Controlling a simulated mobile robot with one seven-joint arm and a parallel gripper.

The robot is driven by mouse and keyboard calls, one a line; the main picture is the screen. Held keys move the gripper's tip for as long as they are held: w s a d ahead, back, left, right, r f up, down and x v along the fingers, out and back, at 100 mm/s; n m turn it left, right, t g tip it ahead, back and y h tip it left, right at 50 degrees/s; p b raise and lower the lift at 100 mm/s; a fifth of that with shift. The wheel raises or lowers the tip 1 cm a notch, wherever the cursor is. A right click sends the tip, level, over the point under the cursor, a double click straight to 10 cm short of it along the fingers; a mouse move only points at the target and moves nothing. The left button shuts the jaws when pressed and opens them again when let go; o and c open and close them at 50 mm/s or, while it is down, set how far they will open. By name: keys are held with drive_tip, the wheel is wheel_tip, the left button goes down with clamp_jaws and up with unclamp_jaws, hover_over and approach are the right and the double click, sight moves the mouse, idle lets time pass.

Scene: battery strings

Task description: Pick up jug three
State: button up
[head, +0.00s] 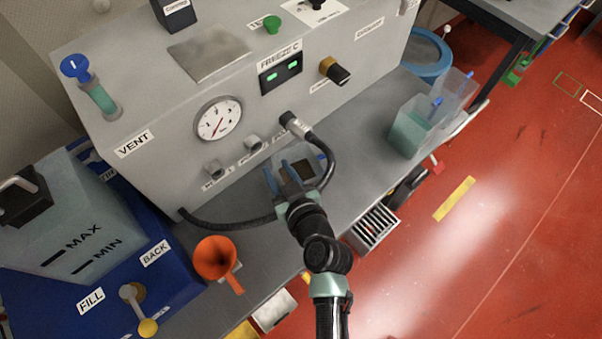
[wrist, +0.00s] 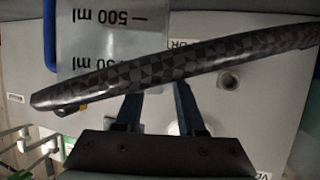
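Three clear jugs with blue parts show in the head view. One jug (head: 308,158) stands close beyond my gripper on the bench and looks empty. A jug (head: 408,132) with green liquid and another clear jug (head: 458,88) stand at the right end. No jug number is legible. My gripper (head: 283,177) is open, with its blue fingers apart and no jug held. In the wrist view, a jug (wrist: 105,42) marked 500 ml lies beyond the fingers, its blue part (wrist: 49,35) at left. A dark hose crosses my gripper's fingers (wrist: 158,98) and hides their tips.
The black hose (head: 330,165) loops around my gripper from the grey machine (head: 165,160). An orange funnel (head: 214,257) and a blue unit with a tank (head: 75,230) stand left. Bare bench (head: 365,150) lies between the near jug and the right-hand jugs.

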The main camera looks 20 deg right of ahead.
drive_tip(key=shift+w, duration=0.2)
clamp_jaws()
idle(1.2)
